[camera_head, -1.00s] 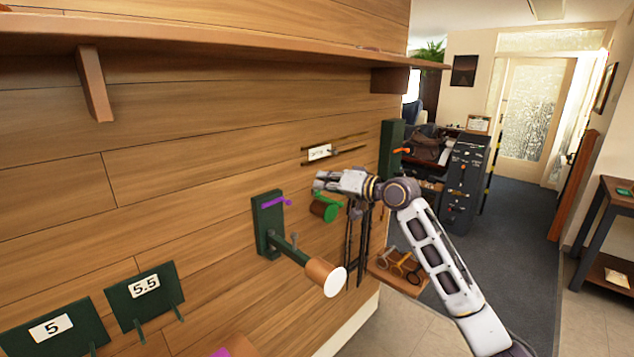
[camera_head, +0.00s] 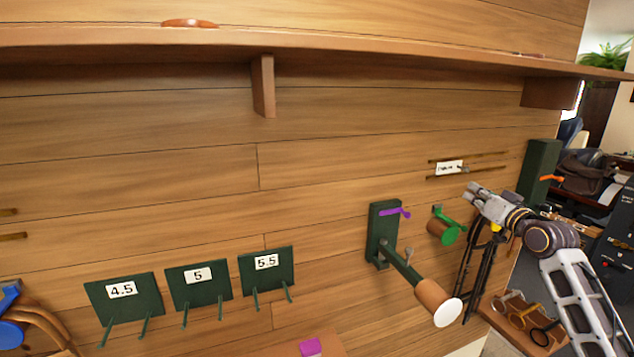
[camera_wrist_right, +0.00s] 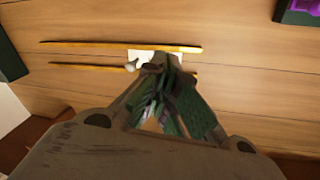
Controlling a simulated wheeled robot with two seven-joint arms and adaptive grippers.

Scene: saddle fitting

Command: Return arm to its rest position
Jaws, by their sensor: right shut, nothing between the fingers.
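My right arm (camera_head: 548,238) comes in from the lower right in the head view. Its gripper (camera_head: 474,193) is shut and empty, pointing left in front of the wooden wall, just below a small white label (camera_head: 449,168). In the right wrist view the shut fingers (camera_wrist_right: 160,65) overlap the label (camera_wrist_right: 140,58) between two thin horizontal rails. A green hook with a brown roll (camera_head: 440,227) is just left of and below the gripper. My left gripper is not in view.
A wall bracket (camera_head: 384,232) with a long arm ends in a brown, white-faced cylinder (camera_head: 440,303) that juts out. Green plates marked 4.5 (camera_head: 124,302), 5 (camera_head: 198,285) and 5.5 (camera_head: 267,270) hang lower left. A long shelf (camera_head: 330,55) runs above. A small rack (camera_head: 525,320) stands below the gripper.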

